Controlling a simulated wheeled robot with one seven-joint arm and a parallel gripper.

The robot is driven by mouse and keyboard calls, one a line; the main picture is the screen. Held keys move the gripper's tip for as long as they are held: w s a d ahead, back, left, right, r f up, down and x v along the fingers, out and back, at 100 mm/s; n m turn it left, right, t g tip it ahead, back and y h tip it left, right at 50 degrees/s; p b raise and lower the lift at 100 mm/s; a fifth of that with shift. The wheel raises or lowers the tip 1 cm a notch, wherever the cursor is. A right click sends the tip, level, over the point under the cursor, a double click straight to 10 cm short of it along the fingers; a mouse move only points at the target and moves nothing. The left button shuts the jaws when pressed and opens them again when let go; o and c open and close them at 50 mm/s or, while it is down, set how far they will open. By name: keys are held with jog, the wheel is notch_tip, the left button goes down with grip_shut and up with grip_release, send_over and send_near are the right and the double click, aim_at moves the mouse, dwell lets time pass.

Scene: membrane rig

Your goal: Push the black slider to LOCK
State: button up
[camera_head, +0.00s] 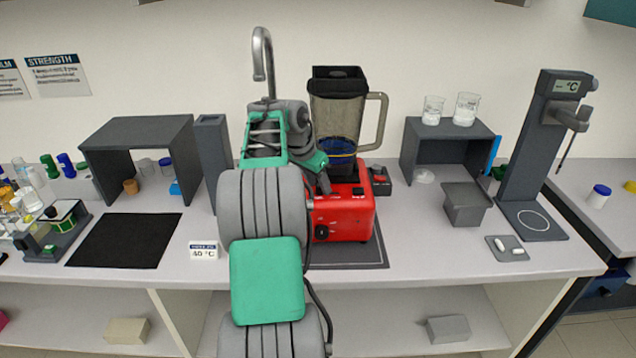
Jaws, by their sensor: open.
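I cannot make out a black slider or a LOCK mark for certain. A small dark box with a red face (381,183) stands right of the red blender base (350,214); its details are too small to read. The blender's clear jar (352,118) with a black lid sits upright on that base, with something blue low in it. My arm rises through the middle and covers the base's left side. My gripper (323,180) is at the arm's far end, by the jar's lower left. It is open, though its fingertips are largely hidden.
A tall grey stand (540,140) and a grey bin (466,203) are at right. A grey shelf (455,130) carries two beakers. At left are a black mat (125,240), a 40 °C card (203,250) and a small green-and-dark device (60,222).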

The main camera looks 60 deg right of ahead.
jog(key=shift+c, duration=0.3)
grip_shut()
dwell(1.1)
